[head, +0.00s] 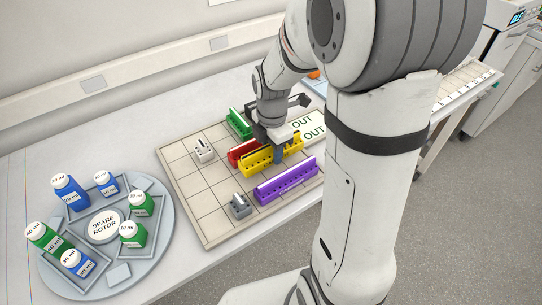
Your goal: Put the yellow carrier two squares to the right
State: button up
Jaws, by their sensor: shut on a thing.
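The yellow carrier (257,164) is a long block with a row of holes, lying on the gridded board (191,218) in the head view. My gripper (274,150) is over it and shut on it, near its middle. Part of the carrier is hidden behind the gripper. I cannot tell whether the carrier touches the board or is slightly raised.
A red carrier (239,153) is close behind the yellow one, a green carrier (238,123) farther back, and a purple carrier (286,181) in front. A round spare rotor (104,225) with bottles is at left.

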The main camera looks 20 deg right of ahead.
aim_at(272, 151)
jog(key=shift+s+f, duration=0.1)
jog(key=shift+f, duration=1.55)
jog(key=shift+f, duration=0.15)
jog(key=o, duration=1.1)
